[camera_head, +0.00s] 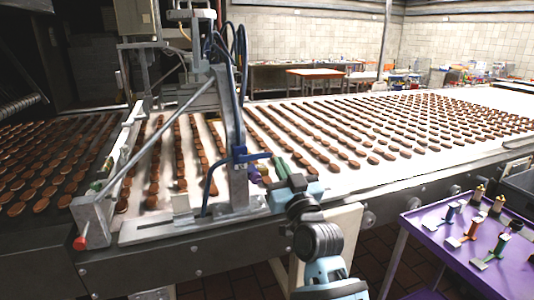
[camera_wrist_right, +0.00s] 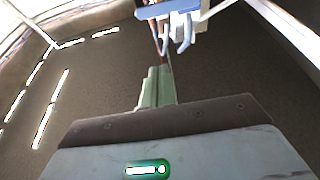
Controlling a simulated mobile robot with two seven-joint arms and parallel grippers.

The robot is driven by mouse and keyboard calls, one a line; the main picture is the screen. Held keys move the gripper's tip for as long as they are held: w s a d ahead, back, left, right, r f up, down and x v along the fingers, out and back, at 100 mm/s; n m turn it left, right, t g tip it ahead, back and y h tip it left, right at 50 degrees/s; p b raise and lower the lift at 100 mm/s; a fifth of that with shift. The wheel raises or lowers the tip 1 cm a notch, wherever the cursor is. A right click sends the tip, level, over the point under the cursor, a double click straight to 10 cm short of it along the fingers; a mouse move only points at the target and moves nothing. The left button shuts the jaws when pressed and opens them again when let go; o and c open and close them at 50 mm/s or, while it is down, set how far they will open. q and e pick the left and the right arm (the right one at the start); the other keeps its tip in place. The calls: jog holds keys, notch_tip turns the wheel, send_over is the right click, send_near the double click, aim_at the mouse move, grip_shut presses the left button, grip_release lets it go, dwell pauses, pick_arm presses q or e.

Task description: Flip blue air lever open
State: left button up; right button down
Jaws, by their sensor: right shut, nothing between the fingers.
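The blue air lever (camera_head: 256,157) sticks out to the right from the grey upright bracket above the conveyor's near side. A blue part also shows at the top of the right wrist view (camera_wrist_right: 165,9); I cannot tell for sure that it is the lever. My right gripper (camera_head: 279,163) is just right of and slightly below the lever's free end in the head view. Its green fingers (camera_wrist_right: 158,75) are shut with nothing between them. I cannot tell whether they touch the lever. My left gripper is not in view.
The conveyor belt (camera_head: 350,180) carries many rows of brown biscuits. Blue hoses (camera_head: 242,60) run along the bracket, and a red-tipped bar (camera_head: 80,243) is at left. A purple tray (camera_head: 448,240) with coloured fittings stands at right.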

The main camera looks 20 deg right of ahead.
notch_tip(320, 180, up, 3)
send_over(268, 154)
jog(key=s+a, duration=0.1)
jog(key=s, duration=0.2)
jog(key=shift+w+f, duration=0.25)
jog(key=shift+f, duration=0.7)
jog(key=shift+w+f, duration=0.25)
jog(key=shift+f, duration=0.7)
jog(key=shift+d, duration=0.2)
